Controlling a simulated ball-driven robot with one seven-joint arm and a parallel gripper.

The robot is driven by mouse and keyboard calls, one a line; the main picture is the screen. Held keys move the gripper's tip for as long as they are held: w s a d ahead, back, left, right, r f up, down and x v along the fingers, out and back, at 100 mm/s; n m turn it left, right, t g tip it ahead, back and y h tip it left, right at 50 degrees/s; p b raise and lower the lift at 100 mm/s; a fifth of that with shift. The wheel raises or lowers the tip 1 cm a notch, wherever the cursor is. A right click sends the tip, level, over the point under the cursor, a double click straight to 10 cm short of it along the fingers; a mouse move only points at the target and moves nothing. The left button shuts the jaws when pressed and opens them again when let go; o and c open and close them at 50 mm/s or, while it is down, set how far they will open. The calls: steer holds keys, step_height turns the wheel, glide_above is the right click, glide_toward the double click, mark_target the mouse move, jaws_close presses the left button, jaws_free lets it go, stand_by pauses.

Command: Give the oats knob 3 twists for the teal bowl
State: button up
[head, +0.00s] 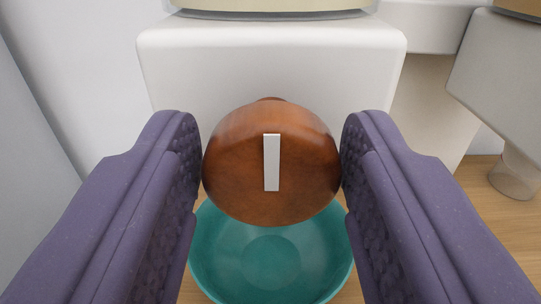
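A round brown wooden knob (237,170) sticks out of the front of a white dispenser body (270,65). A white bar on the knob's face (271,162) stands upright. My gripper (271,165) has its two purple padded fingers on the left and right sides of the knob. Both pads appear to touch its edges, so the gripper looks shut on it. The teal bowl (270,262) sits on the wooden surface below the knob. Its visible inside looks empty, and its upper rim is partly hidden by the knob and fingers. No label naming the contents is visible.
A clear container base (275,8) sits on top of the dispenser. Another white dispenser (500,75) stands at the right, with a clear cylindrical piece (514,175) below it. A pale wall panel (35,150) is close on the left.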

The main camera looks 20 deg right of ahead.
steer(key=c, duration=0.6)
steer(key=shift+r+p, duration=0.15)
steer(key=shift+p, duration=0.45)
